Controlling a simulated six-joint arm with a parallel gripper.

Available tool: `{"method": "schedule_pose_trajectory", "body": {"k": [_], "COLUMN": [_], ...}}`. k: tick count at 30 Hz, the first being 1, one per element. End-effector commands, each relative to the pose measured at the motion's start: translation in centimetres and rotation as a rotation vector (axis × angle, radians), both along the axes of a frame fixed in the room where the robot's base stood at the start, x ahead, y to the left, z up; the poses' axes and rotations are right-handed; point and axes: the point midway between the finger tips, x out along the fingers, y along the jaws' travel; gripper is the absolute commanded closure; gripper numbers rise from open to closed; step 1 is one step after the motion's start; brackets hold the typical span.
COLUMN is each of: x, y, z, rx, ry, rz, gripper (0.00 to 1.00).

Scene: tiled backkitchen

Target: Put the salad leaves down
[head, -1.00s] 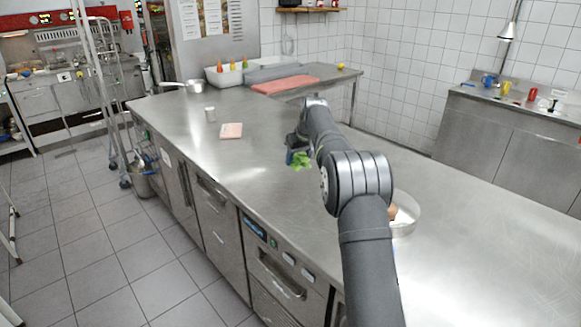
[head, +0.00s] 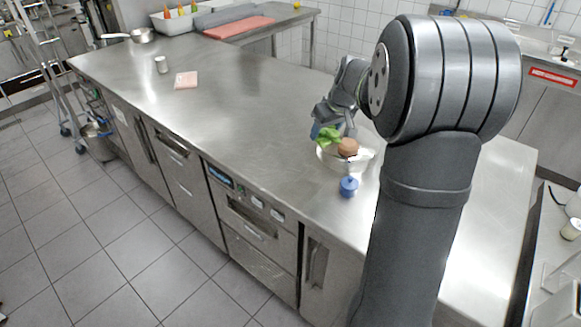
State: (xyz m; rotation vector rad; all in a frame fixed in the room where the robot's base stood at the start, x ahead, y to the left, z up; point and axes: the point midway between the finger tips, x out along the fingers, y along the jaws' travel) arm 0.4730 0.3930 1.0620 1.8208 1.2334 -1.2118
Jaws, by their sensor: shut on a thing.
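The salad leaves (head: 327,136) are a bright green clump in the head view. My gripper (head: 322,130) is shut on them, at the left rim of a pale round bowl (head: 362,165) on the steel counter. The leaves appear over or just above the bowl's left side; I cannot tell whether they touch it. A brown round thing (head: 348,147) shows at the bowl, right of the leaves. My arm hides part of the bowl's right side.
A small blue lidded thing (head: 349,187) stands on the counter in front of the bowl.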

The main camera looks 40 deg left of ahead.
Motion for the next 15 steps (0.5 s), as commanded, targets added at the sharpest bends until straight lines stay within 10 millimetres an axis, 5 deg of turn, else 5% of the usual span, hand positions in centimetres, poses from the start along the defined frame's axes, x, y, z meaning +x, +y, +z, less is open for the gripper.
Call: {"method": "schedule_pose_trajectory", "body": {"k": [6, 15], "x": [-1.0, -3.0], "y": [-1.4, 4.5], "z": [-0.7, -4.4], "rx": [-0.001, -0.002], "ry": [0.001, 0.001], "rz": [-0.011, -0.006], "gripper": [0.66, 0.66]}}
